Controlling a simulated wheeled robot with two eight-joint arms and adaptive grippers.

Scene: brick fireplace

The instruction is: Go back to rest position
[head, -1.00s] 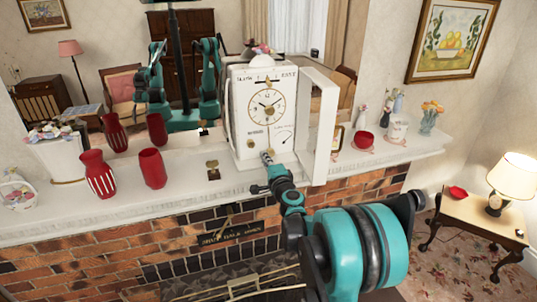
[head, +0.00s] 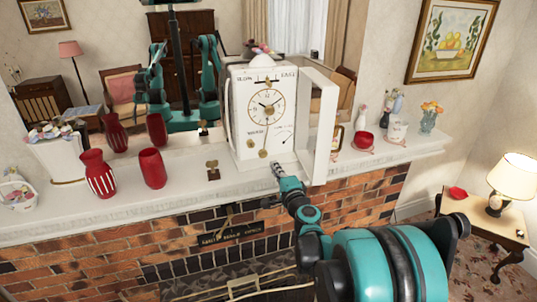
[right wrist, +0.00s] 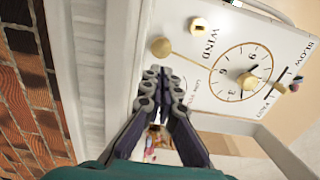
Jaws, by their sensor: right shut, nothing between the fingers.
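My right arm comes in from the lower right in the head view. My right gripper (head: 277,168) is in front of the lower right part of the white clock (head: 241,137) on the mantel, near the foot of its open door (head: 320,135). In the right wrist view its fingers (right wrist: 158,75) are shut with nothing held, and the clock face (right wrist: 242,72) lies just beyond them. I cannot tell if the fingertips touch the clock. My left gripper is not directly in view; the mirror behind the mantel shows my reflected arms.
The mantel (head: 105,208) holds a brass key-like piece (head: 212,170), red vases (head: 152,168), a white planter (head: 60,158), a red cup (head: 363,140) and a flower glass (head: 429,117). Brick (head: 150,250) lies below. A side table (head: 480,220) with a lamp stands at the right.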

